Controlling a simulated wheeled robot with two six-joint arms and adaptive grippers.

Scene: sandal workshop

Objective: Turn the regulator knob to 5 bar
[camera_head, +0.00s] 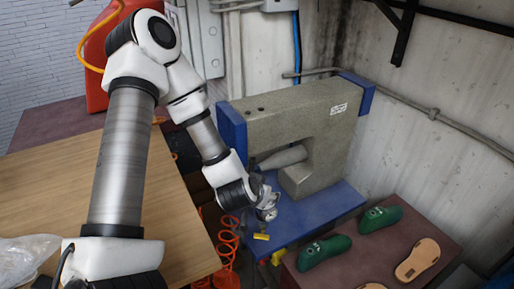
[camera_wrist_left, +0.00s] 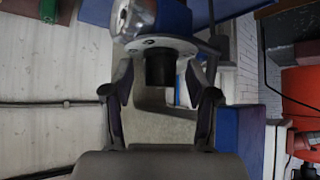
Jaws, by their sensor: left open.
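In the left wrist view a short black cylinder, which looks like the regulator knob (camera_wrist_left: 159,70), sticks out below a grey round flange (camera_wrist_left: 160,42). A shiny rounded metal part and a blue part adjoin the flange. My left gripper (camera_wrist_left: 157,88) is open, with one finger on each side of the knob and a visible gap on both sides. In the head view my left gripper (camera_head: 263,200) is beside the blue base of the big machine, and the knob is hidden or too small to make out. No pressure reading is legible. My right gripper is not in view.
The grey-beige machine (camera_head: 284,113) stands on a blue base (camera_head: 325,213) just behind the gripper. An orange coiled hose (camera_head: 228,240) hangs below my arm. A wooden table (camera_head: 178,225) is at left. Green shoe lasts (camera_head: 381,218) and a tan sole (camera_head: 417,260) lie at right.

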